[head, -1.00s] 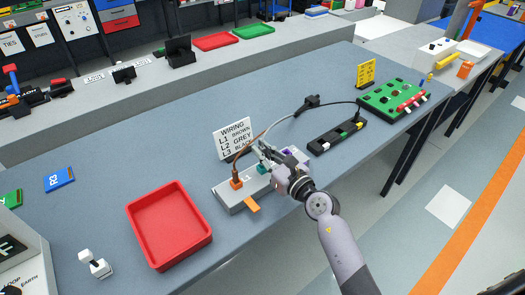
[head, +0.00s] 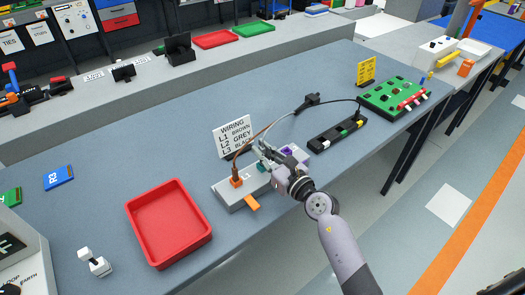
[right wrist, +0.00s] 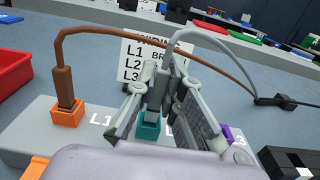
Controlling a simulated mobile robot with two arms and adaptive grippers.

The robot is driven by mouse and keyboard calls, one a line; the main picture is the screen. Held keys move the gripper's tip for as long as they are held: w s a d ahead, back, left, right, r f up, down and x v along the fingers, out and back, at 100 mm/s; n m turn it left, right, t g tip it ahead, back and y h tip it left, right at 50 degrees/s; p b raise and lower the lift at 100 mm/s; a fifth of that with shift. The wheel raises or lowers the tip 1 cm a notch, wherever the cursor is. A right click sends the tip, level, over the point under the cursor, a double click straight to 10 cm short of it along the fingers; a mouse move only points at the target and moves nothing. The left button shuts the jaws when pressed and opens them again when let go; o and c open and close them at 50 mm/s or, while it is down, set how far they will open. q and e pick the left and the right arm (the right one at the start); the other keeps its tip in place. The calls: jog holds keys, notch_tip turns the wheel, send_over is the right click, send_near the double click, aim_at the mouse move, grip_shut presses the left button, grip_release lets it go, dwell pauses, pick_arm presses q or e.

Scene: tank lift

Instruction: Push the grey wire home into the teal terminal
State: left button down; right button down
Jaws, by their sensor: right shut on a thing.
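The teal terminal (right wrist: 149,129) sits on the light grey block (head: 228,203), between the orange and purple terminals; it is partly hidden in the head view. My right gripper (right wrist: 158,88) is shut on the end of the grey wire (right wrist: 185,34), directly over the teal terminal. The wire end points down at the terminal, and its lower part is close to or in the opening; I cannot tell how deep. The grey wire arches up from the fingers and back to the black cable joint (head: 311,100). My left gripper is not in view.
The brown wire (right wrist: 104,36) stands in the orange terminal (right wrist: 66,113). The purple terminal (right wrist: 228,134) is right of my fingers. The wiring sign (head: 234,138) stands behind the block. A red tray (head: 169,222) lies to the left. The table between tray and back edge is clear.

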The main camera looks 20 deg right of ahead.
jog(key=shift+f+b, duration=0.7)
jog(key=shift+f, duration=0.2)
jog(key=c, duration=1.6)
grip_release()
jog(key=v, duration=1.2)
jog(key=shift+r, duration=0.1)
